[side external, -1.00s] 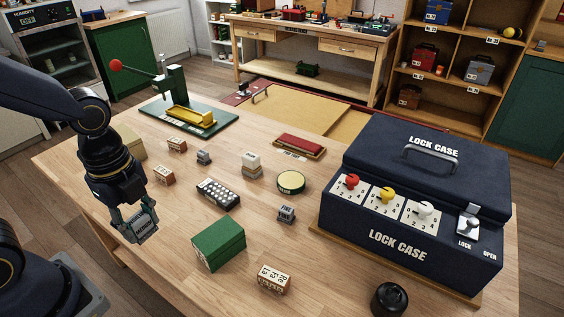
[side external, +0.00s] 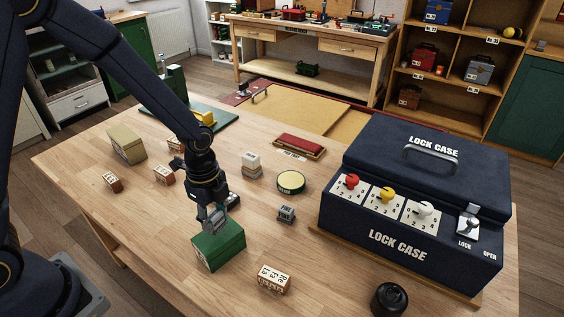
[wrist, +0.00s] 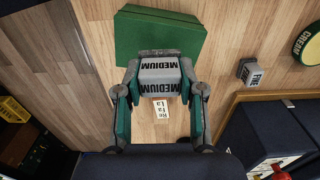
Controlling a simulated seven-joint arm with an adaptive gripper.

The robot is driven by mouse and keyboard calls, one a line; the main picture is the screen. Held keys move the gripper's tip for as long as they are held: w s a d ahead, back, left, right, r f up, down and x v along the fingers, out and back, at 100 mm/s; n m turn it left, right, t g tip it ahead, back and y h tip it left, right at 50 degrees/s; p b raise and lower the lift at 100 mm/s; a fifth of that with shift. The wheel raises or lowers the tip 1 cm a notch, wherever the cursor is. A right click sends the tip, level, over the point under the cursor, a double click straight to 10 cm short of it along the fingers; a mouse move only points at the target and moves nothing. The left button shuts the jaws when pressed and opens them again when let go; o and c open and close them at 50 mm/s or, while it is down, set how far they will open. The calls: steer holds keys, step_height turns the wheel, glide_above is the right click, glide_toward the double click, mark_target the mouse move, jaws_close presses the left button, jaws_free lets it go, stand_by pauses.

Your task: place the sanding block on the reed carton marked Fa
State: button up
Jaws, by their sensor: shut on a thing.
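My gripper (side external: 213,218) is shut on a grey sanding block (wrist: 160,68) whose label reads MEDIUM. In the side view the gripper holds it above or just in front of the green box (side external: 220,247); the exact gap cannot be told. A cream and brown carton (side external: 274,281) lies to the right near the front edge; its small print seems to include Fa. A small lettered carton also shows between the fingers in the wrist view (wrist: 162,109), below the held block. More small cartons stand at the left (side external: 112,181) and nearby (side external: 164,174); their print is too small to read.
A grey FINE block (side external: 286,214) and a round green-rimmed tin (side external: 291,182) stand right of the gripper. The large navy lock case (side external: 400,215) fills the right side. A black knob-like object (side external: 388,299) is at the front. Bare wood surrounds the front carton.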

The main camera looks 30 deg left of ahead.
mark_target(213, 215)
steer(key=shift+s+f, duration=0.1)
steer(key=shift+f, duration=1.1)
steer(key=shift+f, duration=0.1)
steer(key=o, duration=1.1)
steer(key=shift+f, duration=0.1)
steer(key=shift+o, duration=0.2)
step_height(213, 215, up, 12)
steer(key=shift+r, duration=0.1)
steer(key=s+a+r+n+t, duration=0.2)
steer(key=s+r+n, duration=0.4)
steer(key=n, duration=0.3)
steer(key=s+a+r+n+t, duration=0.3)
steer(key=s+a+r+n, duration=0.2)
steer(key=n, duration=0.4)
steer(key=shift+s+r+t, duration=0.3)
steer(key=shift+s+r, duration=0.45)
steer(key=shift+r, duration=0.55)
